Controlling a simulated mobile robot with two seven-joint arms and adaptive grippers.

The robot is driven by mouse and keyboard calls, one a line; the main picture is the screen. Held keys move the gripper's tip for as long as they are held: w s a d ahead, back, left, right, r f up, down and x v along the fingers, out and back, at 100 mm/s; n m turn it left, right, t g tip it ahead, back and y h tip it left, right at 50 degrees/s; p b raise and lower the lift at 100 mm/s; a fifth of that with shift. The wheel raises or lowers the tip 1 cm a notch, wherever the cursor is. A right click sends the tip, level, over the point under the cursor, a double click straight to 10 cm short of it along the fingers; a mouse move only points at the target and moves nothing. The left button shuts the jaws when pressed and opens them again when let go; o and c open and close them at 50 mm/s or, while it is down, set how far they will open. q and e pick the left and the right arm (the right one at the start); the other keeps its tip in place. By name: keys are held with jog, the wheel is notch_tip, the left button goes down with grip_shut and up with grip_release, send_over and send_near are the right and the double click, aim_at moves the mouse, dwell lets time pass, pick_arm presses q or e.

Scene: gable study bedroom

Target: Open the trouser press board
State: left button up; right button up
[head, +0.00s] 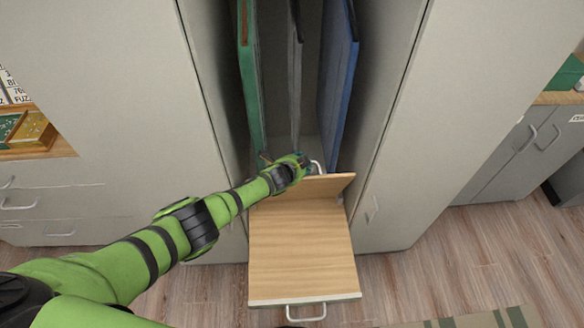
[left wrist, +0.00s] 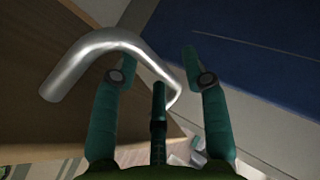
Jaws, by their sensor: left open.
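The trouser press shows as a flat wooden board (head: 303,245) extending out of the open wardrobe, with a metal handle (head: 305,318) at its front edge. At its back a second wooden panel (head: 325,185) stands tilted up, with a light metal handle (head: 318,167) near its upper edge. My left gripper (head: 302,160) is at this rear handle. In the left wrist view, the open left gripper (left wrist: 160,62) has the curved metal handle (left wrist: 105,40) running across the left finger, its bent end between the fingers. I cannot tell whether they touch. My right gripper is not in view.
Green (head: 250,85), grey (head: 295,75) and blue (head: 338,75) flat items hang upright inside the wardrobe, close to my left gripper. Wardrobe fronts (head: 385,190) flank the opening. A grey cabinet (head: 530,145) stands right. Wooden floor (head: 450,260) is clear at the right.

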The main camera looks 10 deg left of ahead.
pick_arm(q)
jog(key=v, duration=1.1)
jog(key=shift+s+r, duration=0.25)
jog(key=shift+r, duration=0.05)
dwell(0.3)
